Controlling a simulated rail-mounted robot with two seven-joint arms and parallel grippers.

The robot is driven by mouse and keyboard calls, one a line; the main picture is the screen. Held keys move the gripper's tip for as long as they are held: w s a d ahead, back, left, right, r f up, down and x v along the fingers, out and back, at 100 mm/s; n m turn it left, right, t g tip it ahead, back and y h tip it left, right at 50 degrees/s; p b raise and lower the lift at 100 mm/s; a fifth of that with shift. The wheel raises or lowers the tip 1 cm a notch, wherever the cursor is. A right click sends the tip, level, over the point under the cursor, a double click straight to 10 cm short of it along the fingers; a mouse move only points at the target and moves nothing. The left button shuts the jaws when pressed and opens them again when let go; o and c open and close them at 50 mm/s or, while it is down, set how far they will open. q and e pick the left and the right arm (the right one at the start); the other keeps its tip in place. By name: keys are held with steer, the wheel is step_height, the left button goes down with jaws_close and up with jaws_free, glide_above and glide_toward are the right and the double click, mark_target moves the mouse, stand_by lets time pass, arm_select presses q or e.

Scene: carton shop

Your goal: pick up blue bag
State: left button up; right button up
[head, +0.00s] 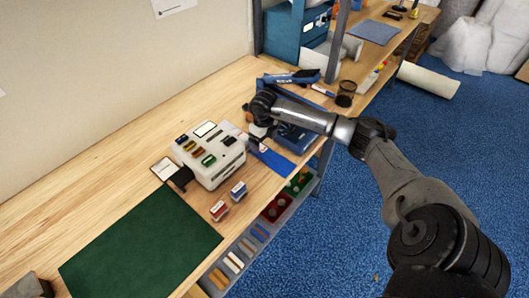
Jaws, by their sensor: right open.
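A flat blue piece (275,162), which looks like the blue bag, lies on the wooden bench to the right of a white machine, near the bench's front edge. My right gripper (257,130) is just above and behind its near-left end, pointing down. The right gripper is open; its fingers are small and partly hidden by my wrist. A small white and orange thing shows at the fingertips, and I cannot tell whether they touch it. My left gripper is not in view.
The white machine (209,154) stands left of my right gripper. A blue device (296,137) lies under my right forearm, with a dark mesh cup (346,93) beyond. Small red and blue boxes (219,211) sit in front. A green mat (140,243) lies clear at left.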

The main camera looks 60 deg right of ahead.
mark_target(265, 150)
steer(key=shift+s+a+f+p, duration=0.1)
steer(key=shift+f+p, duration=0.2)
steer(key=shift+f, duration=0.25)
steer(key=f, duration=0.1)
steer(key=f+p, duration=0.1)
steer(key=f, duration=0.1)
steer(key=shift+s+a+f, duration=0.1)
steer(key=shift+s+a, duration=0.05)
steer(key=shift+s, duration=0.05)
steer(key=shift+f, duration=0.4)
steer(key=shift+c, duration=0.3)
steer(key=c, duration=1)
steer(key=shift+r, duration=0.1)
